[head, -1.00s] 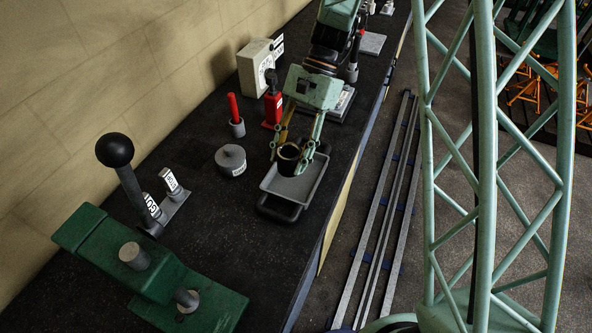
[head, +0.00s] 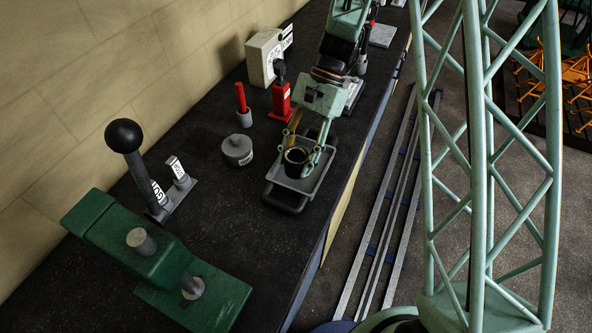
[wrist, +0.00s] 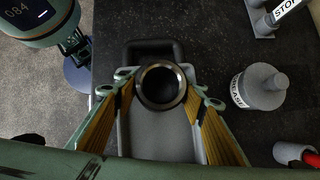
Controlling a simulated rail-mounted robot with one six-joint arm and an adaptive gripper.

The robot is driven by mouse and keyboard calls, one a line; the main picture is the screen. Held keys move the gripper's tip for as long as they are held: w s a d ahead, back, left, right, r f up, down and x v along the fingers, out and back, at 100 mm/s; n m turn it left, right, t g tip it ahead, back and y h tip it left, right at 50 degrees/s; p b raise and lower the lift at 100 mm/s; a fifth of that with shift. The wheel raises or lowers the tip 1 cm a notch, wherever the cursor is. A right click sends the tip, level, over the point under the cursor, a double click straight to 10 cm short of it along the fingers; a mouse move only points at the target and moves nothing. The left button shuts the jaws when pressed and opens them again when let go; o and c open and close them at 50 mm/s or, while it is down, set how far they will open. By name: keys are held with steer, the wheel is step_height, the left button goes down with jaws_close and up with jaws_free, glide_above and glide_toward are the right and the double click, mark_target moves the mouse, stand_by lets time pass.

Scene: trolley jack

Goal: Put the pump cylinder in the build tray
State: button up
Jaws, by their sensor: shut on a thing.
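The pump cylinder (head: 296,158) is a dark, hollow, upright tube with a bright rim. My gripper (head: 298,152) is shut on it, one finger on each side. In the wrist view the cylinder's round rim (wrist: 162,86) sits between the fingertips of my gripper (wrist: 160,92). The build tray (head: 309,184) is a shallow grey tray with a dark handle on its near side; it also shows in the wrist view (wrist: 155,142). The cylinder is over the tray, near its handle end in the wrist view. I cannot tell whether its base touches the tray floor.
A grey lidded pot (head: 237,150) stands left of the tray. A red tool in a grey cup (head: 243,110) and a red jack-like piece (head: 281,98) stand behind. A green press (head: 150,260) fills the bench front. The bench edge runs close on the right.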

mark_target(303, 152)
steer(key=shift+f, duration=0.5)
steer(key=shift+f, duration=0.1)
steer(key=shift+f, duration=1.75)
steer(key=shift+f, duration=0.15)
steer(key=o, duration=1.3)
steer(key=v, duration=1.2)
